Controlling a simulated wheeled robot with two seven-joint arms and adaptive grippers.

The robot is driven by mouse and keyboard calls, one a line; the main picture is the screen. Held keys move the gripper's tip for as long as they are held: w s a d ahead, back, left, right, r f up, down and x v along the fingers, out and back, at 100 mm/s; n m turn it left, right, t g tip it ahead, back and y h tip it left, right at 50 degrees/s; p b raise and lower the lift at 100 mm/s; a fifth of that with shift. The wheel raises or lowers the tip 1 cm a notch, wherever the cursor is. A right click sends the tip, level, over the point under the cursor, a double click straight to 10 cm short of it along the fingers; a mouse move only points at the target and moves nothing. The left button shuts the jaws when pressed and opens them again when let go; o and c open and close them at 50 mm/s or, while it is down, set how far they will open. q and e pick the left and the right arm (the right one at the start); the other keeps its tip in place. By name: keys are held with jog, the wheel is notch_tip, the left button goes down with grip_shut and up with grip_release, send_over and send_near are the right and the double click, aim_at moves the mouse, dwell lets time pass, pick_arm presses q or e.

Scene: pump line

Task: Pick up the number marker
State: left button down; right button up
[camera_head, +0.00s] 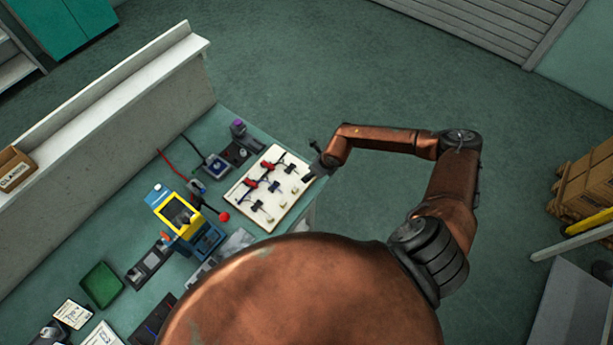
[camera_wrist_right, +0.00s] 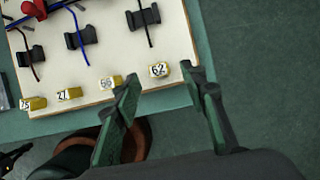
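Several small yellow blocks with printed numbers stand in a row along the near edge of a cream board (camera_wrist_right: 112,40). The marker reading 62 (camera_wrist_right: 160,71) is at the right end of the row. Left of it are one that seems to read 65 (camera_wrist_right: 110,82), 27 (camera_wrist_right: 68,95) and 25 (camera_wrist_right: 36,103). My right gripper (camera_wrist_right: 160,77) is open and empty, its fingertips on either side of the 62 marker in the picture; contact cannot be told. In the head view my right gripper (camera_head: 318,166) is at the board's right edge. My left gripper is not in view.
The board (camera_head: 246,207) carries red and dark clips with cables. A yellow and blue device (camera_head: 177,212), a red-knobbed lever (camera_head: 224,216) and a green tray (camera_head: 102,285) stand left of it on the bench. Open floor lies to the right.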

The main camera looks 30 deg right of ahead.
jog(key=shift+x, duration=1.55)
jog(key=shift+a, duration=0.1)
jog(key=shift+c, duration=0.2)
jog(key=c, duration=0.9)
jog(key=shift+r, duration=0.1)
